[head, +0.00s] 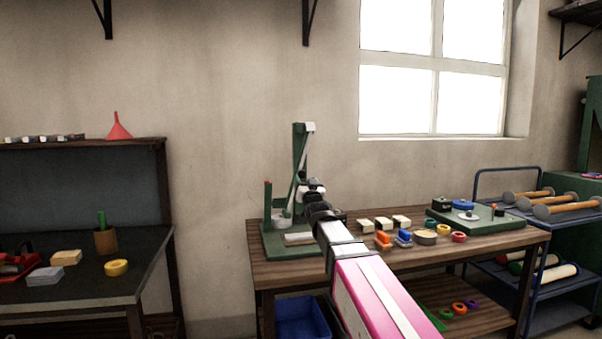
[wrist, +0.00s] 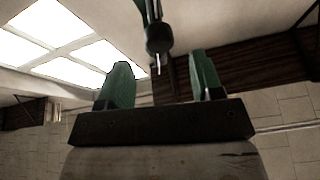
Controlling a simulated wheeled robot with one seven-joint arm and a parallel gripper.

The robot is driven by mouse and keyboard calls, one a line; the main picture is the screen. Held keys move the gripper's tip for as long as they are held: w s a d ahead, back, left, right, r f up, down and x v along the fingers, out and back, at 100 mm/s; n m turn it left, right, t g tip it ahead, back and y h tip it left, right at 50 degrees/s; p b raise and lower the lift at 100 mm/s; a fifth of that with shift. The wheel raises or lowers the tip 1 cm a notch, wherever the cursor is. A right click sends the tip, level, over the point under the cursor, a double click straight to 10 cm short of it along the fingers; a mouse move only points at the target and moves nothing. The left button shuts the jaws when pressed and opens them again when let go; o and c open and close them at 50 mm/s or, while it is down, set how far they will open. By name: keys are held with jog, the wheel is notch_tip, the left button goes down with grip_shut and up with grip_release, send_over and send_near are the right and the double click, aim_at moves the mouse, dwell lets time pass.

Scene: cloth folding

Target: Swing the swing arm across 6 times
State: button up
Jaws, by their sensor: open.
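A green stand (head: 299,145) with a tall column rises from a green base (head: 283,250) on the left end of the wooden table. A slim bar slants down from its top, which looks like the swing arm (head: 301,157); its lower end is hidden behind my wrist. My gripper (head: 312,188) is in front of the stand, its fingers hard to make out there. In the wrist view my gripper (wrist: 160,60) has two green fingers wide apart with nothing held. A green bar with a dark rounded end and a thin pin (wrist: 157,35) shows beyond the gap; contact is not visible.
A red-topped post (head: 267,195) stands at the base's left. Pale blocks (head: 383,223), coloured small parts and a green board (head: 475,217) lie to the right on the wooden table (head: 400,262). A dark bench (head: 85,270) is at left, a blue cart (head: 545,290) at right.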

aim_at(303, 175)
jog(key=x, duration=0.8)
grip_shut()
